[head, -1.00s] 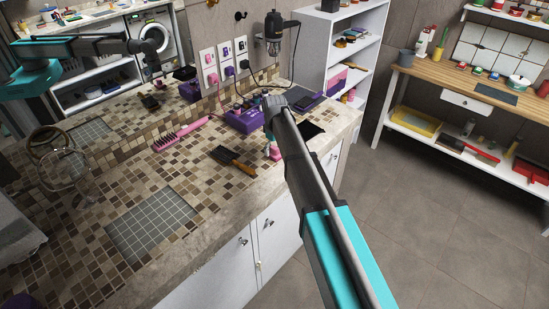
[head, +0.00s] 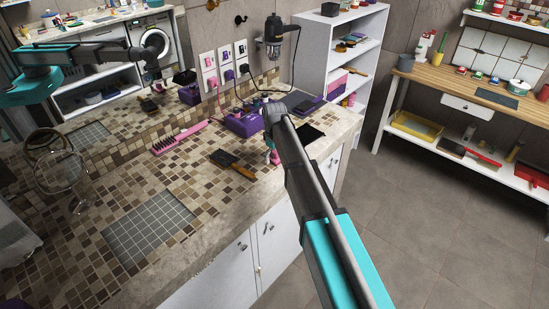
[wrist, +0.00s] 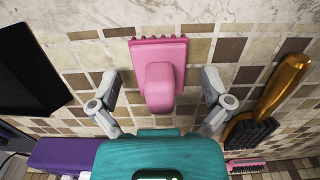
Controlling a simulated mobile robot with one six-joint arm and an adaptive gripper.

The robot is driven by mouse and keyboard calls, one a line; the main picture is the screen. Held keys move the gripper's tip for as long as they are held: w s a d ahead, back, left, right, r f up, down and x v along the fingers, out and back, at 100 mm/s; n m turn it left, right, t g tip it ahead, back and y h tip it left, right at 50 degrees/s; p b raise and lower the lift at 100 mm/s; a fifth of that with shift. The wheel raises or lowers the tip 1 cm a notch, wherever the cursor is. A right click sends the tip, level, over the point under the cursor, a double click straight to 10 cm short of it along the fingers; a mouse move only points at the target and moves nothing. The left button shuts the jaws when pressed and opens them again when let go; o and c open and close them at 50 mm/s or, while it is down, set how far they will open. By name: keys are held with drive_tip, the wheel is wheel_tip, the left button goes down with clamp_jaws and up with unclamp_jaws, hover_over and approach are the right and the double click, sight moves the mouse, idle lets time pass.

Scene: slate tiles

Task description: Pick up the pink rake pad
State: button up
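The pink rake pad (wrist: 160,72) lies on the mosaic counter, with a row of short teeth along one edge and a raised rounded block on top. In the wrist view my gripper (wrist: 160,95) is open, with one finger on each side of the pad and visible gaps between. I cannot tell how far above the counter the fingertips are. In the head view my gripper (head: 270,146) is over the counter's front right part, and a little pink of the pad (head: 275,157) shows below it; the rest is hidden by my arm.
A wooden-handled brush (wrist: 272,105) lies close to the right of my gripper in the wrist view. A black flat object (wrist: 38,72) and a purple box (wrist: 65,155) are on the left. A pink brush (head: 180,136) and a round mirror (head: 62,172) are farther along the counter (head: 215,225).

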drive_tip(key=c, duration=1.1)
drive_tip(key=shift+r, duration=0.2)
wheel_tip(320, 180, up, 2)
drive_tip(key=p, duration=0.2)
drive_tip(key=shift+p, duration=0.3)
drive_tip(key=s+d+r+p, duration=0.1)
drive_tip(key=s+r+p, duration=0.2)
drive_tip(key=s, duration=0.1)
drive_tip(key=s+d+r+p, duration=0.1)
drive_tip(key=s+r+p, duration=0.3)
drive_tip(key=s, duration=0.1)
drive_tip(key=s+d+r+p, duration=0.1)
drive_tip(key=s+r+p, duration=0.2)
drive_tip(key=s, duration=0.1)
drive_tip(key=shift+s+d+r, duration=0.25)
drive_tip(key=shift+d+r, duration=0.05)
drive_tip(key=shift+d, duration=0.1)
